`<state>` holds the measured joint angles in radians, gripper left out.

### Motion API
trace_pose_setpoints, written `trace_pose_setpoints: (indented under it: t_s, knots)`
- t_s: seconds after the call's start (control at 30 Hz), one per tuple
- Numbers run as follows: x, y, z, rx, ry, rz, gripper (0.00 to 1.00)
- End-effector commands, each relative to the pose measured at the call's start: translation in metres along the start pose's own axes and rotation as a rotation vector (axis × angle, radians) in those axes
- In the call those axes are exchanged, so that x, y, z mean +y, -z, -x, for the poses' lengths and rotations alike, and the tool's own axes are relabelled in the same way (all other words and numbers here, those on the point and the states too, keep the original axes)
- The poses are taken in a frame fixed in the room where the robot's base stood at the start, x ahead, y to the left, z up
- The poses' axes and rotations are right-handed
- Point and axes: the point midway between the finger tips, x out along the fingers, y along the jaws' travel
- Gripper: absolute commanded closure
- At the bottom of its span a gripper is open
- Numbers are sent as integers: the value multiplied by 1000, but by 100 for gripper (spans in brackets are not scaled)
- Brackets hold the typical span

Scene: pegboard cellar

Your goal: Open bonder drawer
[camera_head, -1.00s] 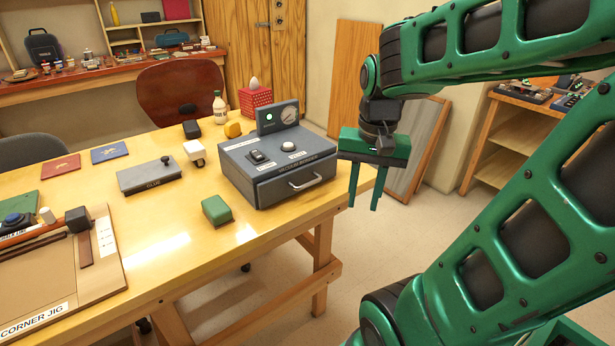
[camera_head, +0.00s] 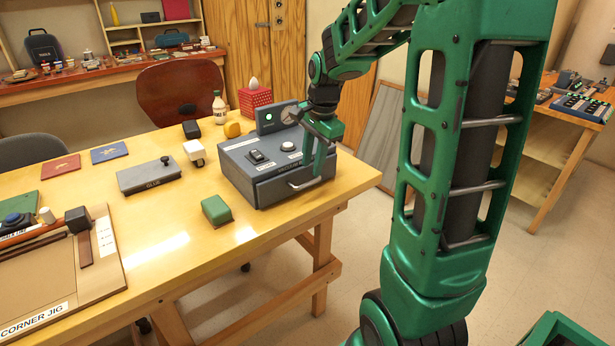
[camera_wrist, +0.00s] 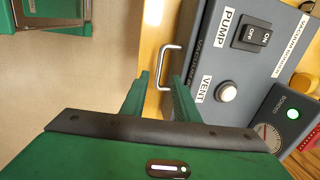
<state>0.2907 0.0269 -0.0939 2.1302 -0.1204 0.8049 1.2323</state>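The grey vacuum bonder (camera_head: 240,160) stands on the near right part of the wooden table. Its drawer (camera_head: 272,190) looks shut, with a pale bar handle (camera_head: 296,187) on the front. The handle (camera_wrist: 171,62) also shows in the wrist view, just past and between the fingertips. My gripper (camera_head: 314,172) is open and points down in front of the drawer's right part, partly hiding the front and the handle. In the wrist view its two green fingers (camera_wrist: 160,79) are apart with nothing held. I cannot tell whether they touch the handle.
The bonder's top carries a pump switch (camera_wrist: 257,34), a vent button (camera_wrist: 227,92) and a gauge panel. A green block (camera_head: 216,210) and a grey glue box (camera_head: 150,176) lie to the left. The floor before the table's right end is clear.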

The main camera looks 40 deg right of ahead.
Motion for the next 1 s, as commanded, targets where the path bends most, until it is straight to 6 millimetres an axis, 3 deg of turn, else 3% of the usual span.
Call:
trace_pose_setpoints:
  t_s: [0.1, 0.3, 0.73, 0.87, 1.0]
  knots:
    - [1, 0, -21, -1, -4, 0, 72]
    - [0, 0, -44, 0, -3, 0, 72]
    - [0, 0, -52, 1, 0, 1, 72]
    - [0, 0, -52, 1, 0, 1, 100]
    - [0, 0, -52, 1, 1, 1, 100]
